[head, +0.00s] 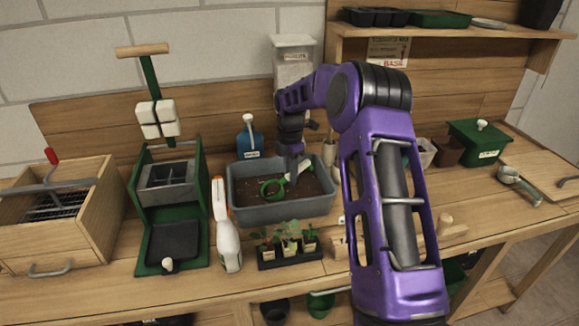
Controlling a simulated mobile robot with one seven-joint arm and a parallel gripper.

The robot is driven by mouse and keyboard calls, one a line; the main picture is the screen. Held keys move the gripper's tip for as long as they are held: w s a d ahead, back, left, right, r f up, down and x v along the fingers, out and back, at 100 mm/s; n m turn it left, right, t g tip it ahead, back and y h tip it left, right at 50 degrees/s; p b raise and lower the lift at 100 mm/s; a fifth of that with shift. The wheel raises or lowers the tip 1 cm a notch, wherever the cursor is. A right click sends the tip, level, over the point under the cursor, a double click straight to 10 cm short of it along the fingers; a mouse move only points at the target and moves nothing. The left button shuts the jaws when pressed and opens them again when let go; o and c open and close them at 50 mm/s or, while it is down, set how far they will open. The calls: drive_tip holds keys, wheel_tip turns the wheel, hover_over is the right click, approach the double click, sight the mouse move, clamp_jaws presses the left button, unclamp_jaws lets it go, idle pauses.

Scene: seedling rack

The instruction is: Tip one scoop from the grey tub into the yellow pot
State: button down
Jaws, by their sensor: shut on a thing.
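The grey tub (236,212) stands mid-bench with dark soil in it. My gripper (293,170) points down into the tub, low over the soil. It is shut on a tool that looks like the scoop; the fingers and the arm cover much of it. A green ring-shaped piece (272,188) and a pale piece show by the fingertips, and I cannot tell whether both belong to the held tool. I cannot make out a yellow pot. My arm hides part of the bench to the right of the tub.
A seedling tray (290,256) and a white spray bottle (227,232) stand in front of the tub. A blue bottle (249,136) is behind it. A green press (166,200) and wooden box (55,215) are left. A green lidded box (478,143) is right.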

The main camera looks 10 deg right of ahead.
drive_tip(key=shift+w+d+r+y+p, duration=0.1)
drive_tip(key=shift+d+r+y+p, duration=0.1)
drive_tip(key=shift+y+p, duration=0.1)
drive_tip(key=shift+d+r+b, duration=0.1)
drive_tip(key=shift+r+b, duration=0.1)
drive_tip(key=shift+b, duration=0.1)
drive_tip(key=shift+w+d+r+g+y, duration=0.15)
drive_tip(key=shift+d+r+g+y, duration=0.35)
drive_tip(key=shift+r, duration=1.15)
drive_tip(key=shift+w+d+r+t+y, duration=0.2)
drive_tip(key=shift+r+y, duration=0.55)
drive_tip(key=shift+r, duration=0.85)
drive_tip(key=shift+w+d+r+g+y, duration=0.1)
drive_tip(key=shift+d+r+g+y, duration=0.45)
drive_tip(key=shift+r, duration=1.1)
drive_tip(key=shift+a, duration=0.1)
drive_tip(key=c, duration=1.2)
unclamp_jaws()
drive_tip(key=shift+c, duration=0.2)
clamp_jaws()
